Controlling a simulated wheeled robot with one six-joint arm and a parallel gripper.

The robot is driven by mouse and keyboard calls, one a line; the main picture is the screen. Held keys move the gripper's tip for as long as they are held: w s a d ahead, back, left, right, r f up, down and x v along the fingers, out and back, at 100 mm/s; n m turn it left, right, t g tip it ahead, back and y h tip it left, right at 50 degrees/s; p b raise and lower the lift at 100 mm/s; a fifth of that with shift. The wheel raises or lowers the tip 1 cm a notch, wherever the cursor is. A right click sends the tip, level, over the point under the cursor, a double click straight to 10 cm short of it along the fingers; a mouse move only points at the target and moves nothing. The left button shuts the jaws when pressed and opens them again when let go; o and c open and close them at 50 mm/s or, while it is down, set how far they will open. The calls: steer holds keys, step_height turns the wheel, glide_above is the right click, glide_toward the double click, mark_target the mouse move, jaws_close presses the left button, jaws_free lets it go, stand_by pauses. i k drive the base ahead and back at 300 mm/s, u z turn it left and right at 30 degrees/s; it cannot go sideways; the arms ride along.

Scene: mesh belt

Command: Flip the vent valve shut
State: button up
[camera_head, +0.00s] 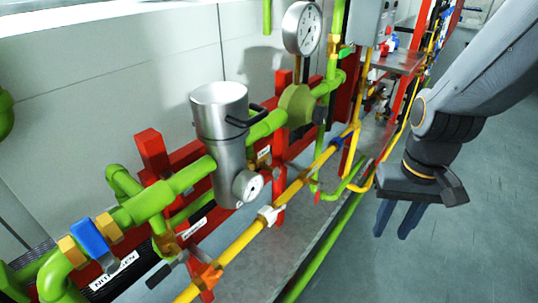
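No label I can read marks the vent valve, so I cannot tell which valve it is. A brass valve with a blue body (90,237) sits on the green pipe at lower left. An orange fitting (206,275) with a dark lever (165,271) sits on the yellow pipe at bottom centre. A white fitting (269,215) is further up that yellow pipe. My gripper (397,219) hangs at the right, pointing down, with its two dark blue fingers apart and nothing between them. It is clear of the pipes.
A silver canister (220,120) with a black handle and small gauge (247,186) stands on the green pipe. A round gauge (302,28) rises behind. Red supports (152,150) hold the pipes. The grey floor (470,220) at right is open.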

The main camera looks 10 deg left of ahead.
mark_target(277, 173)
steer(key=u, duration=0.35)
steer(key=k, duration=0.95)
steer(key=z, duration=0.05)
steer(key=i, duration=0.3)
